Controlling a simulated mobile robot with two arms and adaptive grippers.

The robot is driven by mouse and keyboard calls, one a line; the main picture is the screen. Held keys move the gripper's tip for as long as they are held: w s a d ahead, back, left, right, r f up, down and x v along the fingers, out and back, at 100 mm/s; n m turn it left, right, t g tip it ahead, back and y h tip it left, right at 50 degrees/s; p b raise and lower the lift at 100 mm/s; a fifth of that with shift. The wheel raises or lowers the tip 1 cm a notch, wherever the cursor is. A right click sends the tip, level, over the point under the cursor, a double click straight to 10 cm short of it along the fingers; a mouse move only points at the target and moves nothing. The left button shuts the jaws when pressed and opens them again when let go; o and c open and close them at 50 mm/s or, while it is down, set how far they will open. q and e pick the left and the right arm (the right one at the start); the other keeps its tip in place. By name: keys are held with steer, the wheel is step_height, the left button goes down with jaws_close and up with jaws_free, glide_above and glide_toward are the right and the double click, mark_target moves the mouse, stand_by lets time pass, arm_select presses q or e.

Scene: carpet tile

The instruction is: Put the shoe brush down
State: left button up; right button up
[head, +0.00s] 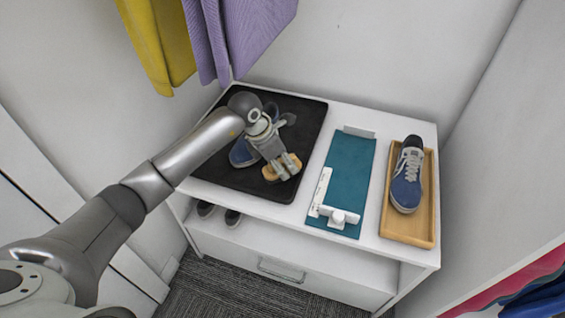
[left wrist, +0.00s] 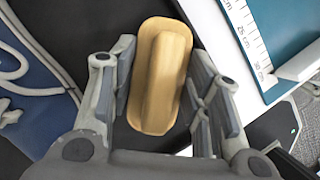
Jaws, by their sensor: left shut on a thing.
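The shoe brush (head: 283,168) has a tan wooden body. My left gripper (head: 280,166) is shut on it, over the front right part of the black mat (head: 308,121). In the left wrist view the brush (left wrist: 160,75) lies lengthwise between the two fingers of the gripper (left wrist: 158,90). I cannot tell whether the brush touches the mat. A blue shoe (head: 243,153) on the mat is partly hidden behind my left arm; its blue side and white lines show in the left wrist view (left wrist: 35,75). My right gripper is not in view.
A teal board (head: 351,165) with a white ruler and sliding piece lies right of the mat. A wooden tray (head: 411,228) at the right holds another blue shoe (head: 407,180). Yellow (head: 158,45) and purple (head: 240,35) cloths hang above the white cabinet (head: 270,208). Dark shoes sit on its shelf.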

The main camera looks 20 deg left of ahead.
mark_target(280, 159)
arm_select(q)
steer(key=o, duration=1)
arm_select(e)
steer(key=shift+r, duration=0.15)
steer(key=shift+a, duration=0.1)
arm_select(q)
steer(key=shift+r, duration=0.25)
steer(key=v, duration=0.3)
steer(key=shift+a+r+p, duration=0.1)
steer(key=shift+p, duration=0.25)
steer(key=s+a, duration=0.4)
steer(key=a, duration=0.1)
steer(key=s+a, duration=0.2)
steer(key=a, duration=0.1)
steer(key=shift+s+a+f, duration=0.1)
steer(key=shift+s+f, duration=0.2)
steer(key=shift+s, duration=0.05)
steer(key=shift+s+a, duration=0.45)
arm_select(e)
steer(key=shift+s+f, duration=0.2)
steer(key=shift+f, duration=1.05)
